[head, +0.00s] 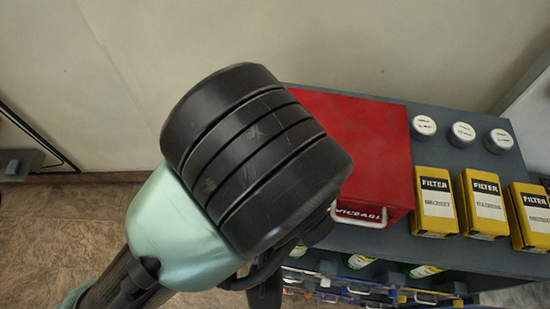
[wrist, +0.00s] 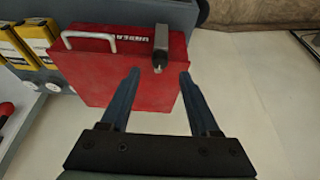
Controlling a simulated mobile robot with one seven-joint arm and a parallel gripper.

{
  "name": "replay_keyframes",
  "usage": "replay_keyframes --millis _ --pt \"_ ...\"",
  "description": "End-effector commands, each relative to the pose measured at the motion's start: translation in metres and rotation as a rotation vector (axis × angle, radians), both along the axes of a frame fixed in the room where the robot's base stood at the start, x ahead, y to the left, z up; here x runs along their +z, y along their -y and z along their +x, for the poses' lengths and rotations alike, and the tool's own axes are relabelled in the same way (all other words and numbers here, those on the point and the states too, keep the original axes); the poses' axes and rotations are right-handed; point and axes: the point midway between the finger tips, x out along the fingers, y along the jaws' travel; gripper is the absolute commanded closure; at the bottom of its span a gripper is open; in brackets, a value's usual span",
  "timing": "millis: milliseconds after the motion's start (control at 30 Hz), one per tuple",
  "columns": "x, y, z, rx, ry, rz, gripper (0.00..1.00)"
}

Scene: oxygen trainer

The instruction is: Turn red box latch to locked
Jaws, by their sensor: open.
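The red box (head: 372,140) stands on a grey cabinet top in the head view, its left part hidden behind my arm. It also shows in the wrist view (wrist: 110,78), with a pale handle (wrist: 88,37) and partly visible lettering on its front. A grey latch (wrist: 161,45) with a small dark tip sits on that face, right of the handle. My gripper (wrist: 160,74) is open and empty. Its two dark blue fingers lie either side of the latch's tip in the picture, and I see no contact. In the head view my arm hides the latch.
Yellow filter boxes (head: 483,203) stand right of the red box, with several white-topped round cans (head: 461,133) behind them. The grey cabinet top (head: 385,241) has a shelf of bottles and small items below. A plain wall (head: 330,45) rises behind.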

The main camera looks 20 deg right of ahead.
Motion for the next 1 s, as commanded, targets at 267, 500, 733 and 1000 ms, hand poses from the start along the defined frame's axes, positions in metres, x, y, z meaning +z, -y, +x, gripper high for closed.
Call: replay_keyframes --millis 267,500,733,1000 --pt "0.039 -0.009 -0.013 0.001 0.004 0.003 0.38" --pt "0.068 -0.015 -0.023 0.001 0.002 0.001 0.38" --pt "0.076 -0.017 -0.027 0.0 -0.001 0.001 0.38" --pt "0.076 -0.017 -0.027 0.0 -0.001 0.0 0.38"
